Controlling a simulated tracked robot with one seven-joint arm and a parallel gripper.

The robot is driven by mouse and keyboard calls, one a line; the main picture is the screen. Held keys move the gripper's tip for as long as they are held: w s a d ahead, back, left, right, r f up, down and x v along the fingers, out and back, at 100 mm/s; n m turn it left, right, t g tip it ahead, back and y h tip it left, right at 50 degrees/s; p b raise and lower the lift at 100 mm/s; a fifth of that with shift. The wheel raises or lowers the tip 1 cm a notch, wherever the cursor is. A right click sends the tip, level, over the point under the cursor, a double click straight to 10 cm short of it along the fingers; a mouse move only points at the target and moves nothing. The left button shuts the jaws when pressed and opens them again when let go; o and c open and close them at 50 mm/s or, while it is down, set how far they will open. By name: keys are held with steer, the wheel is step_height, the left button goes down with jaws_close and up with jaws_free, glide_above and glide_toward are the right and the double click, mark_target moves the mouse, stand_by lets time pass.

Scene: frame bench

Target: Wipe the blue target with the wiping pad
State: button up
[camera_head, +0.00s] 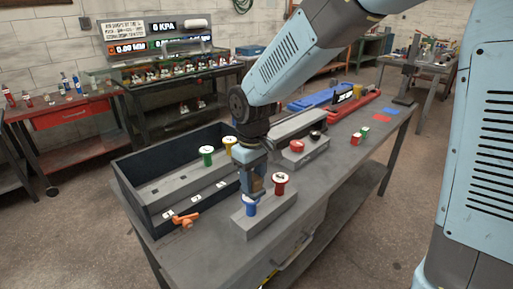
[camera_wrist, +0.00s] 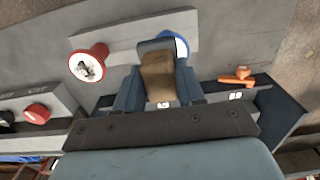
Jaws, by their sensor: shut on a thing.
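My gripper (camera_head: 254,183) is low over the near part of the bench, above a grey block. In the wrist view its fingers (camera_wrist: 158,92) are shut on a brown-faced block (camera_wrist: 157,75), which appears to be the wiping pad. The pad's brown face also shows in the head view (camera_head: 258,184). A flat blue disc (camera_head: 392,111), which looks like the blue target, lies at the bench's far right end, well away from my gripper. A flat red disc (camera_head: 381,118) lies beside it.
A blue white-topped peg (camera_head: 250,208) and a red one (camera_head: 280,184) stand in the grey block, close to my gripper. A dark tray (camera_head: 128,184) lies left, with an orange part (camera_head: 185,219) at its edge. Red and green pieces (camera_head: 358,137) stand before the discs.

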steer(key=shift+w+d, duration=0.5)
steer(key=shift+w, duration=0.25)
step_height(320, 180, up, 2)
steer(key=shift+s+r, duration=0.1)
steer(key=shift+r, duration=0.05)
step_height(320, 180, up, 6)
steer(key=shift+f, duration=0.15)
